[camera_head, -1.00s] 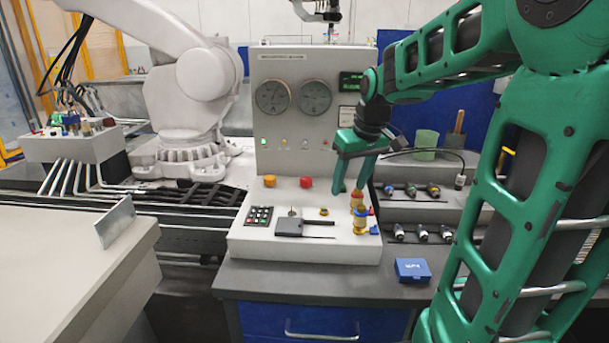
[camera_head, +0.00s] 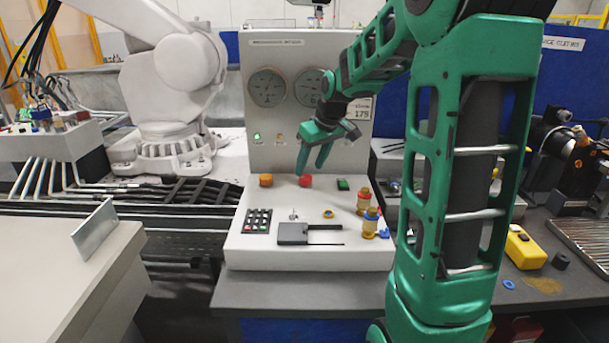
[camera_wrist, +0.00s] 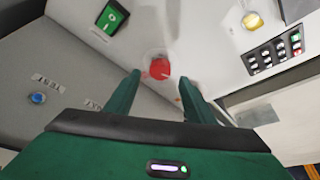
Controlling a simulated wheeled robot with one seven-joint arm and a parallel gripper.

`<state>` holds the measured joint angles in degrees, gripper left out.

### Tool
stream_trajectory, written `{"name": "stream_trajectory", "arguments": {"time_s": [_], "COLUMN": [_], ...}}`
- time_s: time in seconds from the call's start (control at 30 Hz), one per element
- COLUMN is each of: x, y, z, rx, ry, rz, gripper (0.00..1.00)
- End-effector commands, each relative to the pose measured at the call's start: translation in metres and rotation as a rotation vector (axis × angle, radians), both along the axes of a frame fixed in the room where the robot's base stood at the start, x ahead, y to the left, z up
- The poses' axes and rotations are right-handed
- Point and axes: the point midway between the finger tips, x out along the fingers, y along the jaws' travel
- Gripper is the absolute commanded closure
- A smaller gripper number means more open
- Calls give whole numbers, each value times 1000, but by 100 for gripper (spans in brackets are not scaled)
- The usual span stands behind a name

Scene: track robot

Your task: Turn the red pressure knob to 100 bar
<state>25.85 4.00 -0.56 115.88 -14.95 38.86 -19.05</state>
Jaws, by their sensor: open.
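The red knob (camera_head: 305,181) sits on the grey control console (camera_head: 262,245), near the foot of its upright panel. It also shows in the wrist view (camera_wrist: 159,68), just beyond and between my fingertips. My gripper (camera_head: 312,172) is above the red knob, fingers pointing down, green and open. In the wrist view the two fingers (camera_wrist: 160,82) stand apart with nothing between them; I cannot tell whether either touches the knob. Two round gauges (camera_head: 268,87) are on the panel.
An orange knob (camera_head: 266,180) is left of the red one, and a green switch (camera_head: 343,184) is right. A white robot arm (camera_head: 165,90) stands at left.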

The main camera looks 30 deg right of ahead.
Motion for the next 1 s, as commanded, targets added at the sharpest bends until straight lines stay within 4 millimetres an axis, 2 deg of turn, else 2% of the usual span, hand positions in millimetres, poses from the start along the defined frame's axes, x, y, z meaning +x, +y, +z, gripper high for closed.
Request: {"name": "stream_trajectory", "arguments": {"time_s": [0.1,0.3,0.67,0.7,0.87,1.0], "x": [6,14,16,16,16,16], "y": [1,1,1,1,1,1], "z": [-19,-36,-40,-40,-40,-40], "rx": [2,0,0,0,0,-1], "ry": [4,1,0,0,0,0], "rz": [1,-1,0,0,0,-1], "gripper": [51,51,51,56,92,92]}}
